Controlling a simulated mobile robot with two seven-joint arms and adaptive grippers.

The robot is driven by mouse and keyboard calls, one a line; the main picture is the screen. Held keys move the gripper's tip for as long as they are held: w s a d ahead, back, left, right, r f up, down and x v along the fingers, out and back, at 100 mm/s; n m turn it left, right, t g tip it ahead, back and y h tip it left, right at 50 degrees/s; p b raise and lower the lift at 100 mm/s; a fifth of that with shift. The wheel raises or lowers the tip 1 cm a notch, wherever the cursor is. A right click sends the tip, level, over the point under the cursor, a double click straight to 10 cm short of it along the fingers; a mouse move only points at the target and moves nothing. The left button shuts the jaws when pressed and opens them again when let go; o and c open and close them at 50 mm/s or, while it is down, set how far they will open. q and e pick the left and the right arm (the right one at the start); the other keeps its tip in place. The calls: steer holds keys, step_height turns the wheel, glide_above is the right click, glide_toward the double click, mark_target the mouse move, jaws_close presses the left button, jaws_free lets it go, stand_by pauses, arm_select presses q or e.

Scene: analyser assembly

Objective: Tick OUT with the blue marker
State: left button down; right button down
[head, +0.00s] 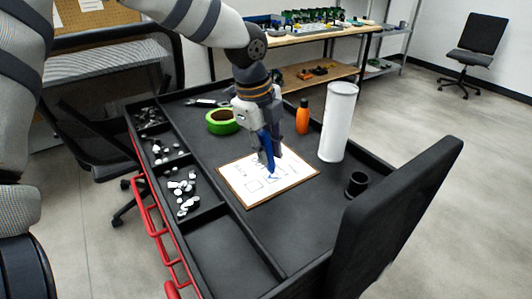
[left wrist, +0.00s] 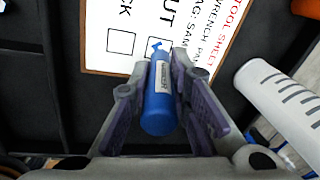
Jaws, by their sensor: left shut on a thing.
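My left gripper (head: 269,152) is shut on the blue marker (head: 267,146), which points down at the card (head: 238,172) on the cart's top. The marker also shows in the left wrist view (left wrist: 160,105), between both fingers. The card, seen there too (left wrist: 97,40), has a brown edge, red and black print, the word OUT and a word ending in CK. An empty box (left wrist: 121,42) lies under the CK word. The marker's tip is at the OUT box, where small blue strokes show. I cannot tell whether the tip touches the card. My right gripper is not in view.
A green tape roll (head: 222,121), an orange bottle (head: 302,117), a tall white cylinder (head: 338,122) and a black cup (head: 356,184) stand around the card. Compartments with small metal parts (head: 182,188) line the left side.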

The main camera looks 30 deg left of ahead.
mark_target(267, 131)
arm_select(q)
step_height(267, 131, up, 3)
steer(key=shift+r, duration=1.4)
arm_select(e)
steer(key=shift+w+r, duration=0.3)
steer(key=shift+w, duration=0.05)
arm_select(q)
steer(key=shift+d, duration=0.1)
